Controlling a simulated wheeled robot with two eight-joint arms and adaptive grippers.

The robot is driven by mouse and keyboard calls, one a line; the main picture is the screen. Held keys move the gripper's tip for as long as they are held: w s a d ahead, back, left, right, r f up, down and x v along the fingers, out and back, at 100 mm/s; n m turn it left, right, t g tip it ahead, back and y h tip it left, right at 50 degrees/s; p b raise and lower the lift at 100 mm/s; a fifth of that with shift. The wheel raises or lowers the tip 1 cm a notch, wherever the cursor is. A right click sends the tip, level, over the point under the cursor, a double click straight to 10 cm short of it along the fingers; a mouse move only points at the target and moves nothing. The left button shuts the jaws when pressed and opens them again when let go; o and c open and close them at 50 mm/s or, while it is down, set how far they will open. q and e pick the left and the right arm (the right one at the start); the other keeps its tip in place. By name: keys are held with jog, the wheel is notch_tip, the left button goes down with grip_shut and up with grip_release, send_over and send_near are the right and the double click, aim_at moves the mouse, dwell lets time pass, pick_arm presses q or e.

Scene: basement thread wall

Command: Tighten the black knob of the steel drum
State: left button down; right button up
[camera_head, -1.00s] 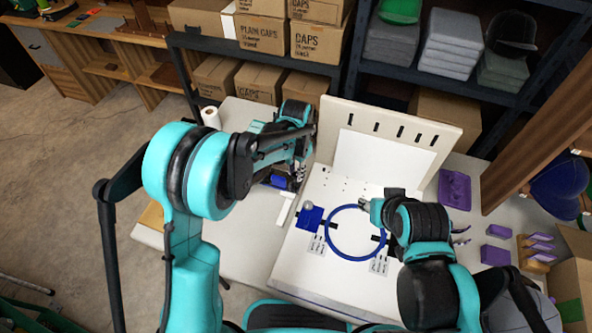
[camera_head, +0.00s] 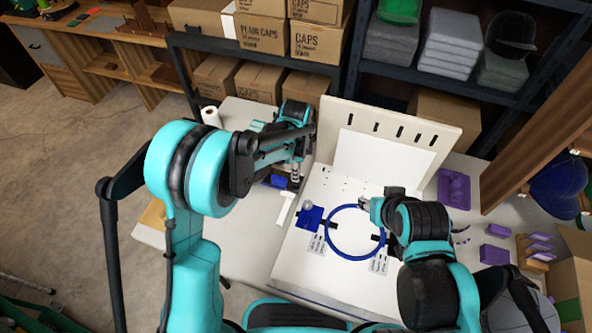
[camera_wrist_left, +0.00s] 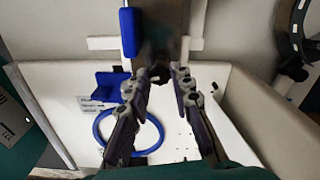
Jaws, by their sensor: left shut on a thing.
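The steel drum (camera_wrist_left: 172,25) shows as a dark grey metal body at the top of the left wrist view, with a blue part (camera_wrist_left: 128,32) at its left. My left gripper (camera_wrist_left: 165,76) is at the drum's near end, its fingers on either side of a small dark piece that looks like the black knob (camera_wrist_left: 160,73). The fingertips hide most of it. In the head view my left gripper (camera_head: 296,176) is over the table's left part, and the arm largely hides the drum. My right gripper (camera_head: 366,204) is at the blue hoop's upper right; its fingers are too small to judge.
A blue hoop (camera_head: 332,246) lies on the white board, with a blue block (camera_head: 309,218) at its left. A slotted upright panel (camera_head: 420,125) stands behind. Purple parts (camera_head: 455,189) lie on the right. Shelves with boxes (camera_head: 320,42) are at the back.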

pick_arm(q)
jog(key=shift+m, duration=1)
jog(key=c, duration=1.3)
grip_release()
notch_tip(320, 180, up, 12)
jog(key=shift+f, duration=0.1)
